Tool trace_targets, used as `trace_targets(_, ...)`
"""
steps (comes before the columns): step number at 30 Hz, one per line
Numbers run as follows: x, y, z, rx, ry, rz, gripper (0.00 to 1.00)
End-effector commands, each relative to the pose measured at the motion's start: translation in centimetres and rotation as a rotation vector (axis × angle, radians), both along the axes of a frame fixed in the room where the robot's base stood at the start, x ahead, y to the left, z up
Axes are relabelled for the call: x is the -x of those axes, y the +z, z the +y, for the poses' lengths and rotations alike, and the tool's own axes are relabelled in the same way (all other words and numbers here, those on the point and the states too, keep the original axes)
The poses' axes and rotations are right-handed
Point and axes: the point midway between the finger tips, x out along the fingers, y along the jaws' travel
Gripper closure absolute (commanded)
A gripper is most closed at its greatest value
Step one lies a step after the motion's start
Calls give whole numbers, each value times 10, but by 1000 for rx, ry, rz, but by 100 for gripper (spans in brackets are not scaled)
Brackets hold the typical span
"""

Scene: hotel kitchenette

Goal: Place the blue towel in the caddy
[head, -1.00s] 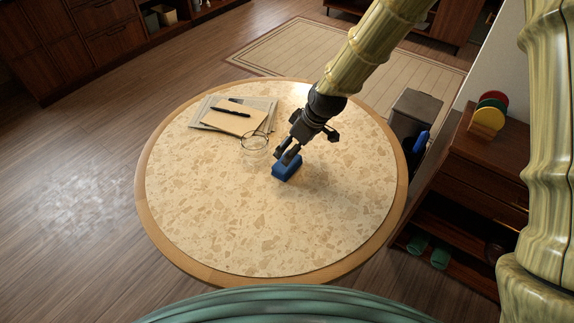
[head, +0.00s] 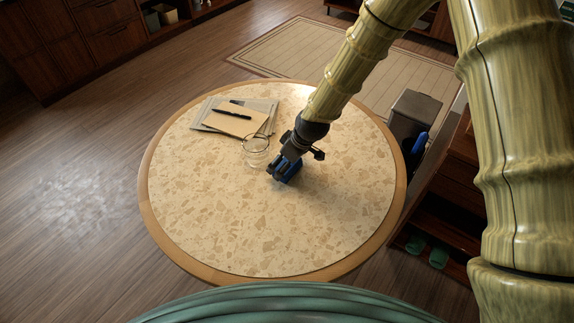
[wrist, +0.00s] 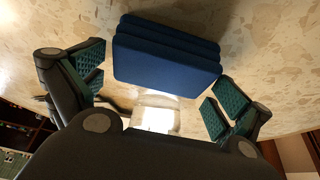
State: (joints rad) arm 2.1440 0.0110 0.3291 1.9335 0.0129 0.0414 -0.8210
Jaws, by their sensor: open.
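The blue towel (head: 289,170) lies folded on the round speckled table, right of the glass. In the wrist view the towel (wrist: 165,57) shows as a thick folded stack between the two fingers. My gripper (head: 283,173) is at the towel from above and hides part of it in the head view. Its fingers (wrist: 158,95) are spread, one on each side of the towel, with gaps visible. I cannot make out a caddy for certain in these views.
A clear glass (head: 256,150) stands close left of my gripper. Papers with a notebook and pen (head: 236,118) lie behind it. The front of the round table (head: 260,240) is clear. A dark bin (head: 411,118) and a wooden cabinet (head: 458,185) stand to the right.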

Motion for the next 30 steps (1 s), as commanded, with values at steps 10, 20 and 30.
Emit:
trace_targets(10,-3,-10,3,0,0,0,0)
trace_targets(20,-3,-10,4,0,0,0,34)
trace_targets(30,-3,-9,4,0,1,-2,38)
